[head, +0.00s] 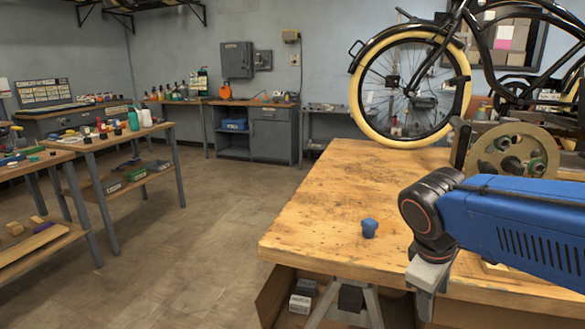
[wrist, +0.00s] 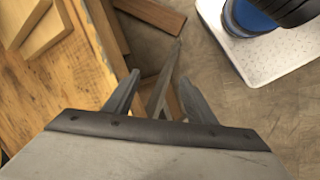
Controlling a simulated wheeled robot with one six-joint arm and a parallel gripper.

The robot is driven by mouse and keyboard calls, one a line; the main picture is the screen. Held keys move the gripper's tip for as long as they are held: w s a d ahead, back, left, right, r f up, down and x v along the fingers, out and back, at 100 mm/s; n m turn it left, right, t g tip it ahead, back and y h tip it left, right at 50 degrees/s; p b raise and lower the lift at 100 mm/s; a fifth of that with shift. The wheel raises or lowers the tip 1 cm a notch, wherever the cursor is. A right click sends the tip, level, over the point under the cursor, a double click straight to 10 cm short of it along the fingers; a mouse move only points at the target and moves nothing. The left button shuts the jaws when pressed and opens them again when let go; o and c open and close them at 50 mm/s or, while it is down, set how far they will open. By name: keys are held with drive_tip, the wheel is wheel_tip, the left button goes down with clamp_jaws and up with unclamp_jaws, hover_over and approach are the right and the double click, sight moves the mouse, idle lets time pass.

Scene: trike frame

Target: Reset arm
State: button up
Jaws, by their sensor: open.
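My blue arm reaches in from the right in the head view, with its dark wrist joint over the front of the wooden workbench (head: 330,190).
A small blue part (head: 370,228) lies on the bench, left of my wrist. A bicycle with a cream-tyred wheel (head: 375,130) and a round pulley (head: 512,152) stand at the back right. Side tables (head: 100,140) with tools stand left. The floor (head: 200,235) between is clear.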

drive_tip(key=s+f+m+t+y, duration=0.2)
drive_tip(key=s+f+m+y, duration=0.1)
drive_tip(key=s+m, duration=0.4)
drive_tip(key=shift+d+f+m+t, duration=0.25)
drive_tip(key=shift+f+m+t, duration=0.15)
drive_tip(key=shift+m, duration=0.3)
